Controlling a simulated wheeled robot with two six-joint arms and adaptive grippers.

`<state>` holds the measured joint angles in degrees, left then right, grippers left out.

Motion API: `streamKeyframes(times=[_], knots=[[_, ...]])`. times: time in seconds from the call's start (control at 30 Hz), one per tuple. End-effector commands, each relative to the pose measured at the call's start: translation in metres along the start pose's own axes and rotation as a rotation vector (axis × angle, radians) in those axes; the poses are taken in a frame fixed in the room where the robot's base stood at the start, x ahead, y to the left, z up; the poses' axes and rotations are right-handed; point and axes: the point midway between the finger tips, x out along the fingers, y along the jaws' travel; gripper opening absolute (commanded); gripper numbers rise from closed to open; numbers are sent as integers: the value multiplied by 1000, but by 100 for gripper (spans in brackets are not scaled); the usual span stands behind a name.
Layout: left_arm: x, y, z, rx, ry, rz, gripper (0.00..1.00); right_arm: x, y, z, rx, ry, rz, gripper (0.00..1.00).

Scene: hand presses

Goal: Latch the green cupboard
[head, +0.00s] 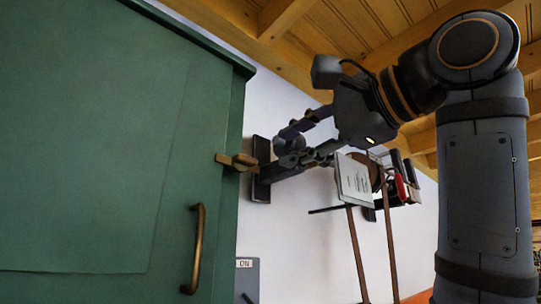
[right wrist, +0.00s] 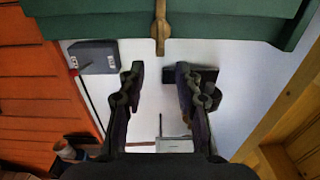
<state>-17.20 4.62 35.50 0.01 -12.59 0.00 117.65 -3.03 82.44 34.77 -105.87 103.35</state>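The green cupboard (head: 100,130) fills the left of the head view, and its edge (right wrist: 220,12) crosses the top of the right wrist view. A small brass latch (head: 236,161) sits at its right edge; in the right wrist view the latch (right wrist: 160,28) is a narrow upright piece. A curved brass handle (head: 196,250) is below the latch on the door. My right gripper (head: 288,150) is to the right of the latch, fingers apart. In the right wrist view the gripper (right wrist: 157,80) is open and empty, with the latch beyond the gap, apparently untouched. My left gripper is not in view.
A dark wall fixture (head: 260,190) is behind the right gripper. A grey box (head: 247,278) with an "ON" label is low on the white wall. A white sheet (head: 354,180) and a red-handled item (head: 400,188) are farther right. Wooden beams (head: 285,15) are overhead.

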Motion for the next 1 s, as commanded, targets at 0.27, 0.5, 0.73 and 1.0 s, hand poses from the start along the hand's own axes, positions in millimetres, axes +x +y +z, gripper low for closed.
streamKeyframes(times=[0.27, 0.5, 0.73, 1.0], knots=[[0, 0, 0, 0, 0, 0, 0, -32, 0, 0, 0, 0, 1, 34], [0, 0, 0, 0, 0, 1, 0, -33, 0, 0, 0, -1, 2, 34], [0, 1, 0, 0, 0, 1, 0, -32, 0, 0, 0, -1, 2, 34], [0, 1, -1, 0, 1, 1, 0, 2, 34, -34, -18, 26, 47, 34]])
